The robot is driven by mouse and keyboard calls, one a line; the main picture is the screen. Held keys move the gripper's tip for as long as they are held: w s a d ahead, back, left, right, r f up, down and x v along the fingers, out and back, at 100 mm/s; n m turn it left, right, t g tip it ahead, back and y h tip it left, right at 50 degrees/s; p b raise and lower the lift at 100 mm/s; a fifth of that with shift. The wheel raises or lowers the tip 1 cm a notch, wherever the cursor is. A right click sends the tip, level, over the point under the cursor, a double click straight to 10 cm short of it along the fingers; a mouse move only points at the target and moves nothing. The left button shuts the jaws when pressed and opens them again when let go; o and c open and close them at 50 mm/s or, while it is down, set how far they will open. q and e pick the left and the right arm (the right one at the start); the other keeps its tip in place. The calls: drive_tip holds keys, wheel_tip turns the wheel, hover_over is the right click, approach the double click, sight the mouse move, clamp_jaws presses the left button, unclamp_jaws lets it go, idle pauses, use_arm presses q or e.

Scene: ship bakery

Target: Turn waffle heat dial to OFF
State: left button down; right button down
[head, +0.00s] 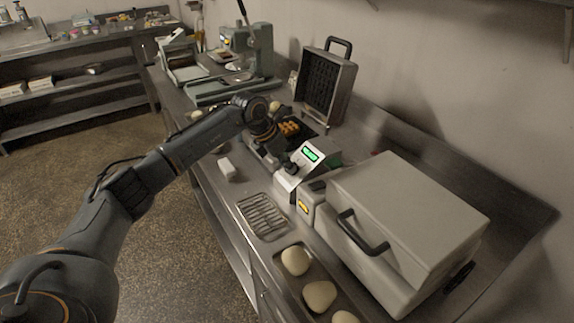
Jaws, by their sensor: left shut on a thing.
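The waffle iron stands open on the counter, its dark gridded lid (328,88) raised and golden waffle pieces (289,128) on its lower plate. Its silver control box (322,165) faces front-left, with a lit green display (311,155). My left gripper (287,164) reaches down from the wrist to the left side of this box. It is shut on the dark heat dial there. The gripper and wrist hide most of the dial, and its setting cannot be read. My right gripper is not in view.
A large grey closed press (410,205) with a black handle stands right of the control box. Green-grey machines (245,50) stand behind.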

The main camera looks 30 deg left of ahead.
use_arm(q)
drive_tip(key=n+h, duration=0.1)
drive_tip(key=n, duration=0.4)
drive_tip(key=shift+r+p, duration=0.1)
drive_tip(key=shift+p, duration=0.2)
drive_tip(key=n+p, duration=0.1)
drive_tip(key=n, duration=0.3)
drive_tip(key=shift+r+n+h, duration=0.1)
drive_tip(key=shift+n+h, duration=0.2)
drive_tip(key=shift+n, duration=0.1)
drive_tip(key=n+p, duration=0.2)
drive_tip(key=n, duration=0.1)
drive_tip(key=shift+n+t+h+p, duration=0.35)
drive_tip(key=shift+n+p, duration=1.15)
drive_tip(key=shift+n, duration=0.5)
drive_tip(key=c, duration=1.4)
unclamp_jaws()
